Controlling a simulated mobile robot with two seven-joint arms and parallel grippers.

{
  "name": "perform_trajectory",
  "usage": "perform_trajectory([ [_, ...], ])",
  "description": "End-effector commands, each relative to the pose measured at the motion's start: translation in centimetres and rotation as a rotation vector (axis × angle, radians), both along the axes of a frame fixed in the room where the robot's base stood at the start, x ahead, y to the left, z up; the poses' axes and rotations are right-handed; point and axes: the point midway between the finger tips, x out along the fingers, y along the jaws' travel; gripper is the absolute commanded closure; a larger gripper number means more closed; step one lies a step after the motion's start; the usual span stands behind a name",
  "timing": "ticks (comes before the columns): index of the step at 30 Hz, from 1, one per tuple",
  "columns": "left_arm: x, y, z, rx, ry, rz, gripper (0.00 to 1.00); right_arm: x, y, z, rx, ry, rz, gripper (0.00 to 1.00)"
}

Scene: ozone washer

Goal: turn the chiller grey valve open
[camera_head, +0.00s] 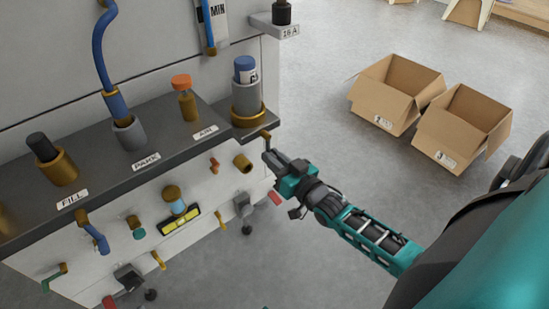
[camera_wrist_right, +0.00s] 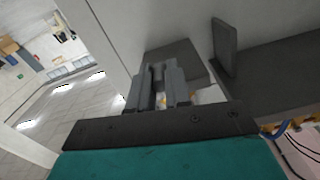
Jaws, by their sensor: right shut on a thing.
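My right gripper (camera_head: 268,157) is at the right end of the cabinet, just under the counter's corner. It is shut on a small valve handle there, mostly hidden by the fingers. A short brass piece (camera_head: 266,137) shows right above the fingertips. In the right wrist view the two grey fingers (camera_wrist_right: 158,88) are close together against a dark grey block (camera_wrist_right: 183,58). I cannot read a chiller label on this part. My left gripper is not in view.
Two open cardboard boxes (camera_head: 395,90) (camera_head: 462,125) stand on the floor. Floor between is clear.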

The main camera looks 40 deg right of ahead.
Motion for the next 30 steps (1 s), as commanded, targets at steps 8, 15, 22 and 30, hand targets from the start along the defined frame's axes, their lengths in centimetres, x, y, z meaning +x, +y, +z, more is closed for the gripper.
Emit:
perform_trajectory([
  [8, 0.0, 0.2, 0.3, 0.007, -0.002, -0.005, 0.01, 0.0, -0.3, 0.1, -0.039, -0.003, -0.001, 1.0],
  [15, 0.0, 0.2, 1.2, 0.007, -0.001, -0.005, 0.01, 0.1, -1.1, 0.3, -0.177, -0.013, -0.002, 1.0],
  [22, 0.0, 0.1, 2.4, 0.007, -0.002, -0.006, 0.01, 0.2, -2.2, 0.7, -0.384, -0.03, -0.002, 1.0],
  [30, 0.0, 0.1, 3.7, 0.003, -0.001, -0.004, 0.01, 0.3, -3.4, 1.4, -0.639, -0.05, -0.003, 1.0],
])
